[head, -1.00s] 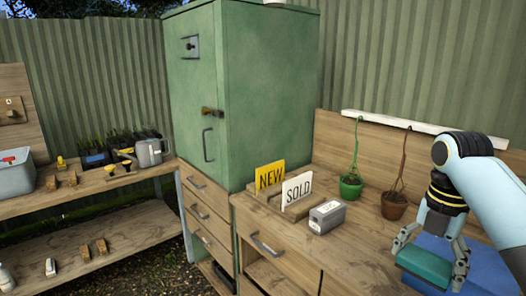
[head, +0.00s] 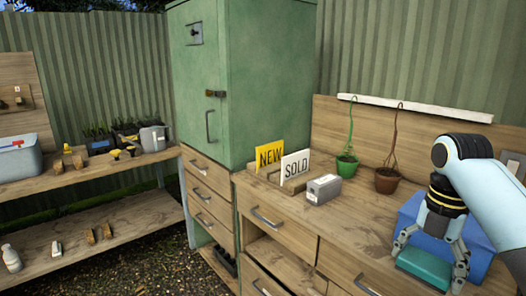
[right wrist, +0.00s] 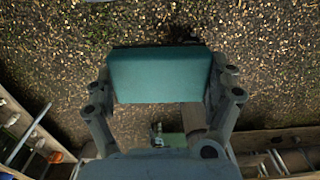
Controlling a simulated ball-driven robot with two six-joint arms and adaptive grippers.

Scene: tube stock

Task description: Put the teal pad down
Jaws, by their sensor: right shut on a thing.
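The teal pad (head: 424,265) is a flat block with a darker side. My right gripper (head: 429,262) is shut on it, one finger at each end. In the head view the pad shows in front of a blue box (head: 409,224) near the bench's front edge. In the right wrist view the pad (right wrist: 160,74) sits level between the fingers of my right gripper (right wrist: 162,85), with chip-covered ground behind it. My left gripper is out of view.
The wooden bench (head: 340,215) holds two potted plants (head: 347,165), NEW and SOLD signs (head: 296,163) and a grey block (head: 323,189). Its front middle is bare. A green cabinet (head: 270,85) stands left of it. A laden shelf (head: 75,175) is further left.

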